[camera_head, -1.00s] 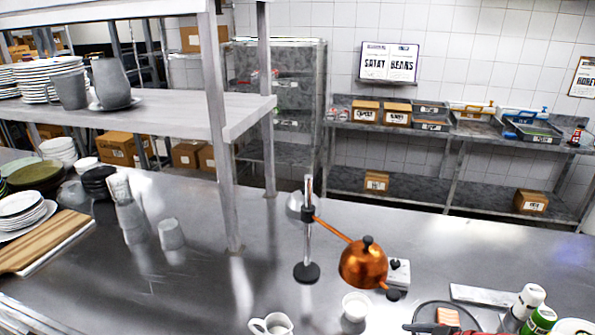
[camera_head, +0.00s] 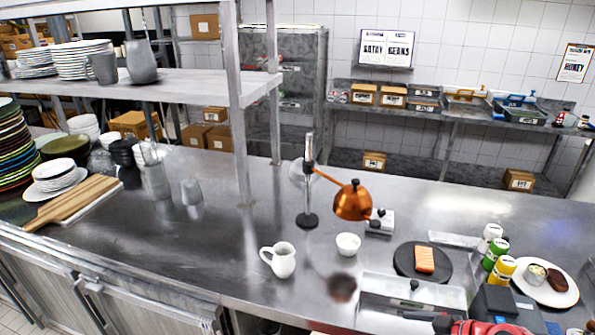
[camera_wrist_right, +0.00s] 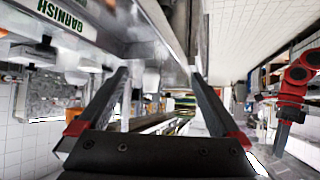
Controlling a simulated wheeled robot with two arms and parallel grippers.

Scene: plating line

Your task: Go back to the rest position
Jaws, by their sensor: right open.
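My right gripper (camera_wrist_right: 160,78) is open in the right wrist view, its two dark fingers spread with red parts at their bases. I see nothing held between them. In the head view, a red and black part of my arm (camera_head: 480,328) shows at the bottom edge, right of the middle; its fingers cannot be made out there. A red and black arm part of mine (camera_wrist_right: 296,82) also shows at the right of the wrist view. My left gripper is not in the head view.
The steel counter holds a copper heat lamp (camera_head: 352,201), a white jug (camera_head: 280,261), a white bowl (camera_head: 348,244), a dark round plate (camera_head: 405,271) with an orange piece of food, bottles (camera_head: 497,252), and a wooden board (camera_head: 75,205). A shelf (camera_head: 180,88) stands over its left.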

